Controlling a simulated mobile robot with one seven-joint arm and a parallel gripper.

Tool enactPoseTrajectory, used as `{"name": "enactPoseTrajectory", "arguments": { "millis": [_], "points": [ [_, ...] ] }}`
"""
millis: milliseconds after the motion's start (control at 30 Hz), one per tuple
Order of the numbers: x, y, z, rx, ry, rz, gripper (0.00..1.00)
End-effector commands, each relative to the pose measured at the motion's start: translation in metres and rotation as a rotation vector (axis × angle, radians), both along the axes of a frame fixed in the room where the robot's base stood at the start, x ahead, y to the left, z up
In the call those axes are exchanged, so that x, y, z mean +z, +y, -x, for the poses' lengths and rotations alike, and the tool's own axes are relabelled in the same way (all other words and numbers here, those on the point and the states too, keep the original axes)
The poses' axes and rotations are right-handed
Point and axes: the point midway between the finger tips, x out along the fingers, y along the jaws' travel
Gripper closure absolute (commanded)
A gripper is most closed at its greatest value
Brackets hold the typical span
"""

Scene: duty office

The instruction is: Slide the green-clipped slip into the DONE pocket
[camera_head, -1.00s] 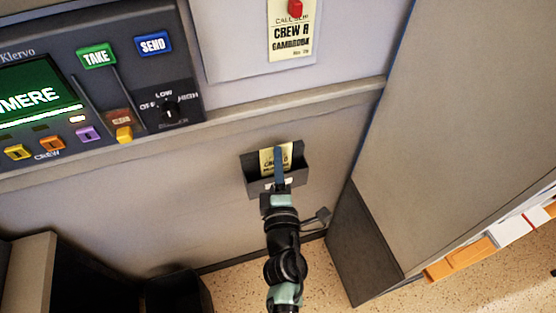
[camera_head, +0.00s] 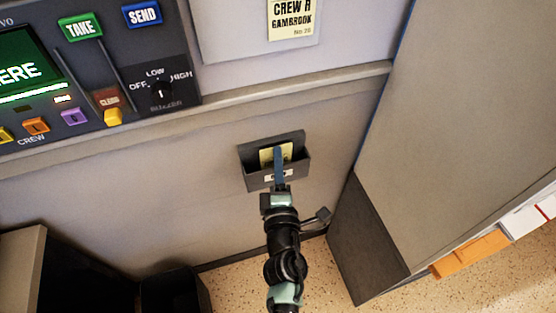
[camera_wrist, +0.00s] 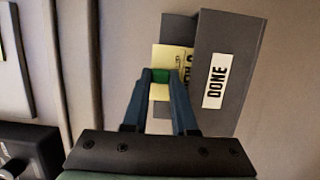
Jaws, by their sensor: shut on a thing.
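The yellow slip (camera_wrist: 171,58) is in my gripper (camera_wrist: 160,76), whose blue fingers are shut on its green clip (camera_wrist: 160,75). The dark grey DONE pocket (camera_wrist: 236,55) is on the wall panel, its white DONE label facing out. The slip's far part is behind the pocket's front wall in the wrist view, so that part is hidden. In the head view, the slip (camera_head: 266,156) shows between the back and front of the pocket (camera_head: 259,182). My gripper (camera_head: 278,152) reaches across the pocket's front wall there and covers part of the slip.
A console (camera_head: 125,75) with coloured buttons is at the upper left, above a ledge (camera_head: 230,100). Another yellow slip (camera_head: 292,18) hangs on a panel above. A large grey cabinet side (camera_head: 455,120) stands to the right. The wall around the pocket is clear.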

Motion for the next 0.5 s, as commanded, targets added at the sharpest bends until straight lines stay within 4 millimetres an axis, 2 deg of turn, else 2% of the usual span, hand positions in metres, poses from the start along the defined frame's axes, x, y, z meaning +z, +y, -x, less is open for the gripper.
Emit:
{"name": "enactPoseTrajectory", "arguments": {
  "millis": [400,433,500],
  "points": [
    [0.0001,0.0000,0.0000,0.000,0.000,0.000,1.00],
    [0.0001,0.0000,0.0000,0.000,0.000,0.000,0.69],
    [0.0001,0.0000,0.0000,0.000,0.000,0.000,0.56]
  ]
}}
